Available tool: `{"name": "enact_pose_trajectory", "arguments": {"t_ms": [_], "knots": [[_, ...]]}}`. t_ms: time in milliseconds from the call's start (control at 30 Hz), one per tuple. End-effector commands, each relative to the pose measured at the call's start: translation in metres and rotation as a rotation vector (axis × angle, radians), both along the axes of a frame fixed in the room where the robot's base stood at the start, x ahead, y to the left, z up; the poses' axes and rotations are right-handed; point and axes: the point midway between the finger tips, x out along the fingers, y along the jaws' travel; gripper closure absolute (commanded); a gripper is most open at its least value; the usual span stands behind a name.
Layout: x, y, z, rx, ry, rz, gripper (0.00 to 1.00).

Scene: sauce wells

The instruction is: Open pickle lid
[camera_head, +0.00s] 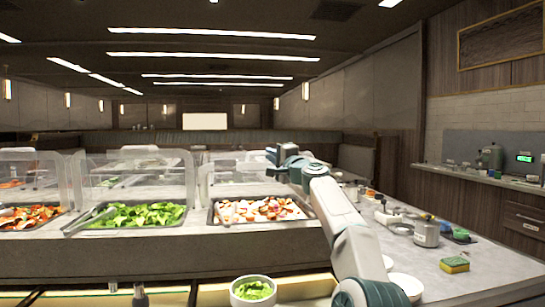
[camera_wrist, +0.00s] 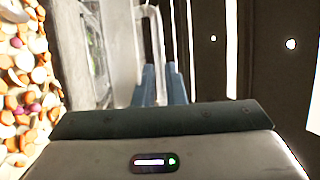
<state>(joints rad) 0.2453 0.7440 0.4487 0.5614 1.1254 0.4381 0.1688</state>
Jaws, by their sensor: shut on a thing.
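A clear lid (camera_head: 222,178) stands over the right-hand food well (camera_head: 213,217), which holds white and reddish pieces. I read it as the pickle lid, but no label is legible. My gripper (camera_head: 271,155) is at the upper edge of this lid. In the wrist view, the blue fingers of my gripper (camera_wrist: 160,84) are shut on the pale bar handle (camera_wrist: 156,35) of the clear lid (camera_wrist: 122,45). The food shows at the left edge there. My arm hides part of the lid's right side in the head view.
A clear-covered well of green leaves (camera_head: 135,215) and another of mixed red food (camera_head: 28,216) lie to the left. A bowl with green food (camera_head: 253,291) stands in front. A sponge (camera_head: 454,265) and a metal pot (camera_head: 427,234) are on the right counter.

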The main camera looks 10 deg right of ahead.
Motion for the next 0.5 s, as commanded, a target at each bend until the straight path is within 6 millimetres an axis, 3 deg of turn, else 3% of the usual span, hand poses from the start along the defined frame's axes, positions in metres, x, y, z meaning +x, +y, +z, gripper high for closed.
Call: {"name": "enact_pose_trajectory", "arguments": {"t_ms": [33, 67, 100, 500], "knots": [[0.0022, -0.0001, -0.0052, -0.001, 0.007, 0.001, 1.00], [0.0022, 0.0000, -0.0052, -0.001, 0.007, 0.001, 0.84], [0.0022, -0.0001, -0.0052, -0.001, 0.007, 0.001, 0.80], [0.0003, -0.0007, -0.0031, 0.000, 0.003, 0.000, 0.80]]}}
